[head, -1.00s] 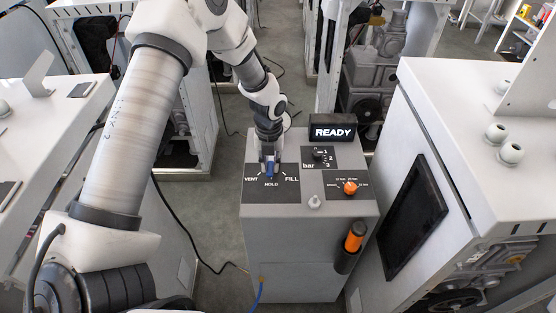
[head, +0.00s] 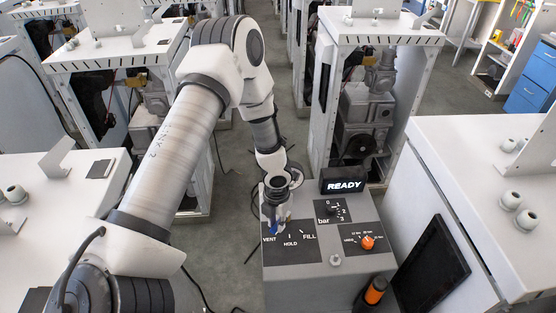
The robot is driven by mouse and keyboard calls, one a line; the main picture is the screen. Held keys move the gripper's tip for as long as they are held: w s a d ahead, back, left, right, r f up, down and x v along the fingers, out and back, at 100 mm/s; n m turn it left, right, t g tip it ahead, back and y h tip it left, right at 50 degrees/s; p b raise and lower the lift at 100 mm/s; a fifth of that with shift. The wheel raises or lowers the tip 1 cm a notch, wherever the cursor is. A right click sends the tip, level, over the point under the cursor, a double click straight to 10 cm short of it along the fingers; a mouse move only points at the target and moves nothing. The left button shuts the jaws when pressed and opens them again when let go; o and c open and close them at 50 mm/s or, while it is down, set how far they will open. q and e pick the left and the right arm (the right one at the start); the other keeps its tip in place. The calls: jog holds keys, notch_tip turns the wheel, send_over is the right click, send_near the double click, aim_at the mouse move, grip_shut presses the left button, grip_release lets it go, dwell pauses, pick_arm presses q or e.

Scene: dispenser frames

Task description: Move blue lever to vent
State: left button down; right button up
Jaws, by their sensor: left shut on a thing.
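The blue lever (head: 281,217) stands on the black panel marked VENT, HOLD and FILL (head: 304,251), on top of the grey dispenser box. My left gripper (head: 274,222) reaches down over the panel and is shut on the lever. The fingers hide much of the lever, so only bits of blue show. The gripper and lever are on the left part of the panel, just above the VENT label and left of the HOLD label. The lever's exact angle is hard to tell. My right gripper is not in view.
A READY display (head: 345,185) stands at the back of the box. A bar dial (head: 333,208) and an orange knob (head: 367,242) sit to the right of the lever. An orange-topped handle (head: 375,290) hangs at the box's front right. White cabinets flank the box.

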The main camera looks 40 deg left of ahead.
pick_arm(q)
jog(key=shift+w, duration=0.1)
dwell(0.4)
jog(key=c, duration=1.1)
grip_release()
jog(key=shift+o, duration=0.3)
jog(key=shift+w+a+f, duration=0.1)
jog(key=shift+w+f, duration=0.05)
notch_tip(320, 180, up, 12)
